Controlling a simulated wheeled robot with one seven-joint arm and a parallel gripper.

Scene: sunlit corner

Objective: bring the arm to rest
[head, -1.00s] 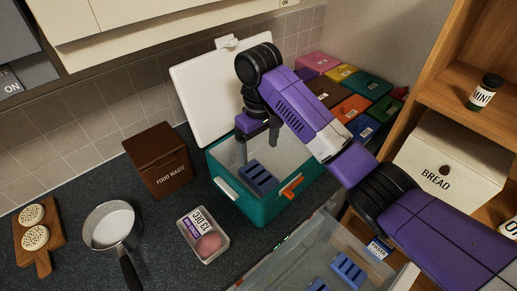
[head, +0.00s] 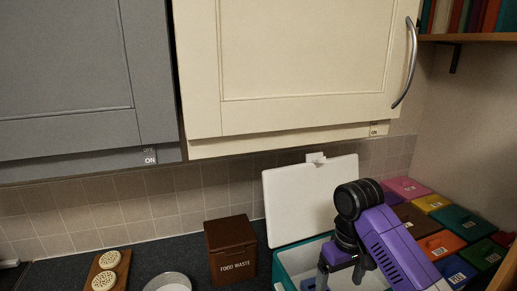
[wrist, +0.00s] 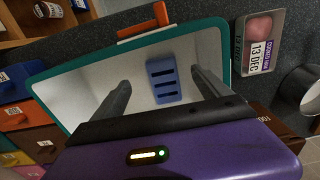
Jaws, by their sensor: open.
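My gripper (head: 343,271) is open and empty. It points down over the teal cool box (head: 279,270), whose white lid (head: 297,203) stands raised behind it. In the wrist view my two fingers (wrist: 160,80) are spread apart above the white inside of the box. A blue slotted block (wrist: 163,92) lies on the box floor and shows between the fingers, apart from them. The head view cuts off the lower part of the box.
The brown food waste bin (head: 231,250) stands left of the box; several coloured lidded boxes (head: 437,245) sit to the right. A tray with a pink item (wrist: 259,42) lies beside the cool box. Cream (head: 290,60) and grey (head: 70,70) cupboards hang above.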

